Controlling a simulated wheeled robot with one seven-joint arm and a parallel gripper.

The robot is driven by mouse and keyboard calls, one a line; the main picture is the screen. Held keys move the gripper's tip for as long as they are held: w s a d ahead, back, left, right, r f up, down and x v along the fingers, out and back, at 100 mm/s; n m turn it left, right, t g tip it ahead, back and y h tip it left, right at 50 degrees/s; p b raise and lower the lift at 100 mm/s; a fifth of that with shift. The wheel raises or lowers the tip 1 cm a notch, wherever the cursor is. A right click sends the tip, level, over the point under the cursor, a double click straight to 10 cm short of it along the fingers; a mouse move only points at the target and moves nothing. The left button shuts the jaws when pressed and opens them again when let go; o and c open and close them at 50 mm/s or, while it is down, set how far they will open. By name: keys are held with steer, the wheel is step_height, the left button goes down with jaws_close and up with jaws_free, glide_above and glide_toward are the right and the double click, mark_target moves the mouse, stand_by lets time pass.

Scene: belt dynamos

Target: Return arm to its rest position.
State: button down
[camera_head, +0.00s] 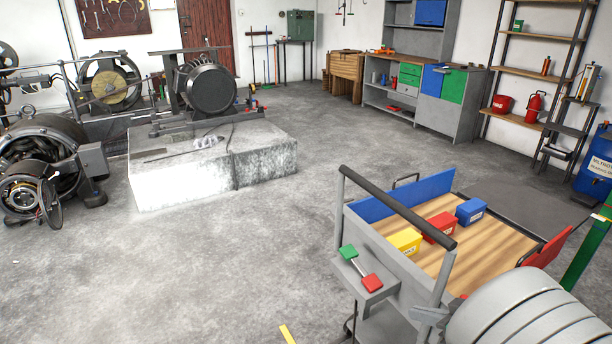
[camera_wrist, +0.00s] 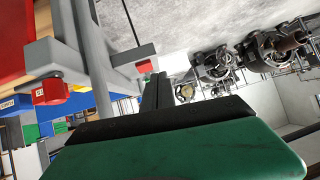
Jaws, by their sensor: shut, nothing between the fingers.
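My gripper (camera_wrist: 156,88) shows in the wrist view as two dark fingers close together beyond a wide green body. It is shut and holds nothing. The fingers point up in the picture, toward grey cart frame bars and a small red block (camera_wrist: 145,66). I cannot tell whether they touch anything. I cannot make out the gripper clearly in the head view, so the full pose of my arm is not clear.
A grey trolley (camera_head: 395,262) with a wooden bed stands close at the lower right. It carries yellow (camera_head: 404,242), red (camera_head: 440,228) and blue (camera_head: 471,211) boxes. A concrete plinth (camera_head: 165,188) bears a motor (camera_head: 208,88). The floor between is mostly clear.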

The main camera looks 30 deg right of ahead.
steer(key=w+a+r+g+p, duration=0.4)
steer(key=w+a, duration=0.1)
steer(key=a, duration=0.5)
steer(key=w+a+r+g+p, duration=0.4)
steer(key=w+a+p, duration=0.15)
steer(key=a, duration=0.55)
steer(key=s+a+r+h+p, duration=0.2)
steer(key=a+r+p, duration=0.1)
steer(key=a+r, duration=0.3)
steer(key=shift+s+a+r+m, duration=0.2)
steer(key=shift+a+r+m, duration=0.1)
steer(key=shift+a, duration=0.75)
